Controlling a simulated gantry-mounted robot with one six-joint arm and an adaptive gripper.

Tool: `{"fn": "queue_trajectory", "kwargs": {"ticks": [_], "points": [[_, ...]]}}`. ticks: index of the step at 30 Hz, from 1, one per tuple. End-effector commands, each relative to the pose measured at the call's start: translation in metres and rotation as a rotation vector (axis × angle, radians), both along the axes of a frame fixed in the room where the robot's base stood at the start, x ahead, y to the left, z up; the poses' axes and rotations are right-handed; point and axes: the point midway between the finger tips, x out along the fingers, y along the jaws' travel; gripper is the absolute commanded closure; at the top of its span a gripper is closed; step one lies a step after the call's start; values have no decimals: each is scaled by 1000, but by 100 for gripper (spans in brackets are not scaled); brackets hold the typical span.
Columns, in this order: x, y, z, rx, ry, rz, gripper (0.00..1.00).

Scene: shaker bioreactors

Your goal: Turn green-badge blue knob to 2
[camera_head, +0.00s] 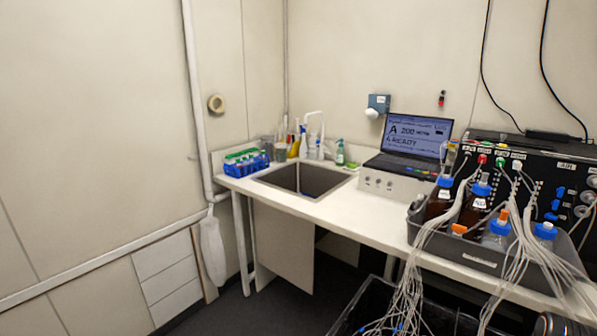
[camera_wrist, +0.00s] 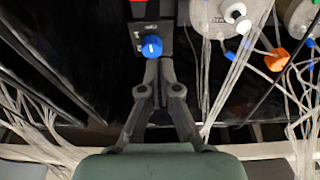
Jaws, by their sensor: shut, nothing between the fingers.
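A blue knob (camera_wrist: 151,46) with a short white mark on its face sits on a dark panel in the wrist view. A red patch (camera_wrist: 146,6) lies above it at the top edge; I see no green badge there. My gripper (camera_wrist: 157,64) is shut and empty, its fingertips just below the knob; whether they touch it I cannot tell. In the head view a black control unit (camera_head: 522,172) at the right bears several blue knobs (camera_head: 556,203), with a green fitting (camera_head: 499,162) and a red fitting (camera_head: 483,159) on its upper part. Number marks around the knobs are too small to read.
A grey tray (camera_head: 470,262) with blue-capped bottles (camera_head: 472,212) stands before the unit, with many white cables (camera_head: 405,290) hanging over it. A laptop (camera_head: 413,137) and a sink (camera_head: 305,179) are farther left.

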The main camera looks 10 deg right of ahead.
Motion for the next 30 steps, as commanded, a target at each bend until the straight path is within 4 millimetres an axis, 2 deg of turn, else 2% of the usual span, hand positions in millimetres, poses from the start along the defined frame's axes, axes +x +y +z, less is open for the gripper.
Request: {"fn": "queue_trajectory", "kwargs": {"ticks": [1,6,12,30], "points": [[0,0,-11,1,1,0,100],[0,1,-38,1,1,0,100],[0,0,-62,0,0,1,100],[1,0,-64,-1,0,1,100]]}}
